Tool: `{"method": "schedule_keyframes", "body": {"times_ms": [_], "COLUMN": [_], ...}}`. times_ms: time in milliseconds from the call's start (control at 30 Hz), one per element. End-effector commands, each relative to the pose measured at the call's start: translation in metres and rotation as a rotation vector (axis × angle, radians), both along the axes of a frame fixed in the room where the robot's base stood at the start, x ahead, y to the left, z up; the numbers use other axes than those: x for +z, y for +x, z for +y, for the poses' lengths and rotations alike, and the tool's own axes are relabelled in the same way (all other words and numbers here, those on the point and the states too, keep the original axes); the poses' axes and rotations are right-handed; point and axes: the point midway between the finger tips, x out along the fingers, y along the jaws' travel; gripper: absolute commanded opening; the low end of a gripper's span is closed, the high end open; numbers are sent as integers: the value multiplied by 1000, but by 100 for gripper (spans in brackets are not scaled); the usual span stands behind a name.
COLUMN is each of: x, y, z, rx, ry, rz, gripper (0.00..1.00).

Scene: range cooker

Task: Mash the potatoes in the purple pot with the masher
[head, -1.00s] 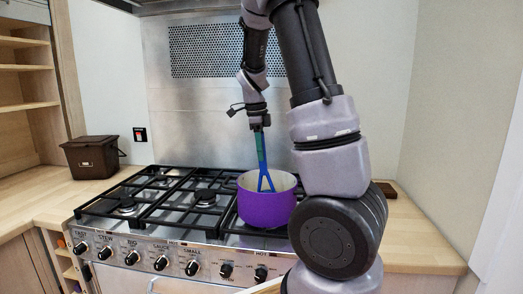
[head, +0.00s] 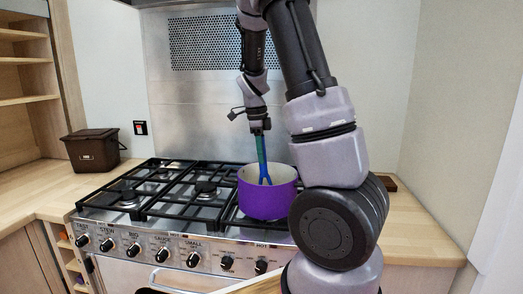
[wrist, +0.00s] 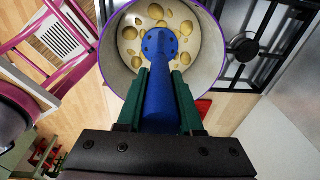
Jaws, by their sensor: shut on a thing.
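The purple pot (head: 266,200) stands upright on the right part of the hob. In the wrist view its pale inside (wrist: 123,60) holds several yellowish potato pieces (wrist: 156,12). My gripper (head: 259,128) is above the pot, shut on the handle of the blue masher (head: 262,158). In the wrist view the green fingers (wrist: 160,92) lie on both sides of the blue masher handle (wrist: 160,85). The masher points down into the pot, with its lower end inside the rim. Whether its head touches the potatoes is hidden.
Black pan supports (head: 180,190) cover the hob left of the pot. Several knobs (head: 162,256) line the cooker front. A brown bin (head: 92,150) stands on the left worktop (head: 40,185). A metal splashback (head: 200,110) rises behind.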

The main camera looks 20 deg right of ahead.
Motion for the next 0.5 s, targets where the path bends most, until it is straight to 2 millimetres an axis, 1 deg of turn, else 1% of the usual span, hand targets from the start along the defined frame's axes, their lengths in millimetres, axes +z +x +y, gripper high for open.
{"method": "schedule_keyframes", "body": {"times_ms": [67, 167, 500], "x": [-5, -3, 19], "y": [-1, 0, 1], "z": [0, 0, 0], "rx": [0, 1, 0], "ry": [0, 0, 1], "rz": [4, 1, -2], "gripper": [0, 0, 0]}}
